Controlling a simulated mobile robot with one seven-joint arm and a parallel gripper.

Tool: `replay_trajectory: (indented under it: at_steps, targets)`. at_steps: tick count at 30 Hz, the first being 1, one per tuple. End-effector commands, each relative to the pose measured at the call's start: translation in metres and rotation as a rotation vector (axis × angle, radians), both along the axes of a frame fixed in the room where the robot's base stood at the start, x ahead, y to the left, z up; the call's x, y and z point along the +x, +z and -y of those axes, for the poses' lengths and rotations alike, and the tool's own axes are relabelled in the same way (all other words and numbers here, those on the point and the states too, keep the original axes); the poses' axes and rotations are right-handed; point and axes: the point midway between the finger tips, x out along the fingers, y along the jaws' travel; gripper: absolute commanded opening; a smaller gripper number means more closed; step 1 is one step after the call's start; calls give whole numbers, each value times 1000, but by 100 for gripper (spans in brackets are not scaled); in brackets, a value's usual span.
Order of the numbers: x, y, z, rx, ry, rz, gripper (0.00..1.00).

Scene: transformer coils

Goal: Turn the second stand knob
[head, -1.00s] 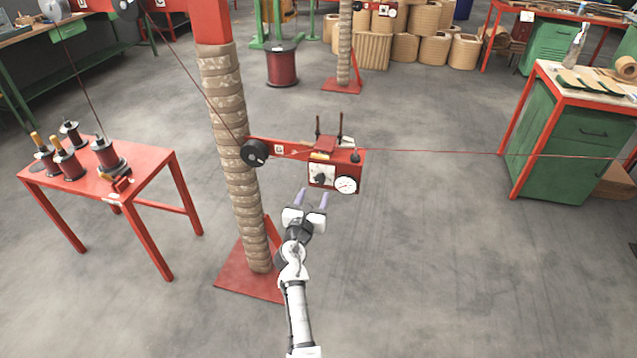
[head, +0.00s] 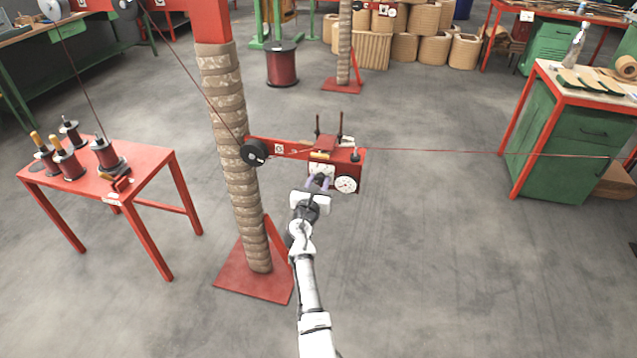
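A red tensioner box (head: 349,169) is mounted on an arm from the near stand post (head: 237,150), which is wrapped in tan strips. Its front has a white plate (head: 314,169) with a dark knob (head: 320,177) and, to the right, a round white gauge (head: 346,184). My gripper (head: 319,183) is directly in front of the plate. Its two purple fingers are apart, one on each side of the knob, and partly hide it. I cannot tell whether they touch it. The knob's setting is too small to read.
A black pulley (head: 254,153) sits left of the box. A thin red wire (head: 440,150) runs right from it. A red table (head: 150,165) with spools stands left, a green cabinet (head: 560,150) right. Another wrapped stand (head: 344,55) is behind. The floor between is clear.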

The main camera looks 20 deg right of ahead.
Motion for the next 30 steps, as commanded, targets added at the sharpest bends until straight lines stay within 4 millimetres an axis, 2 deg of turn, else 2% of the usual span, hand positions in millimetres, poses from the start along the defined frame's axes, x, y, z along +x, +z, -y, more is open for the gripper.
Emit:
replay_trajectory:
  at_steps: [1,5,17,30]
  targets:
    - [0,0,0,0,0,0,25]
    - [0,0,0,0,0,0,8]
    - [0,-1,0,65,1,44,8]
    - [0,-2,-1,367,1,249,8]
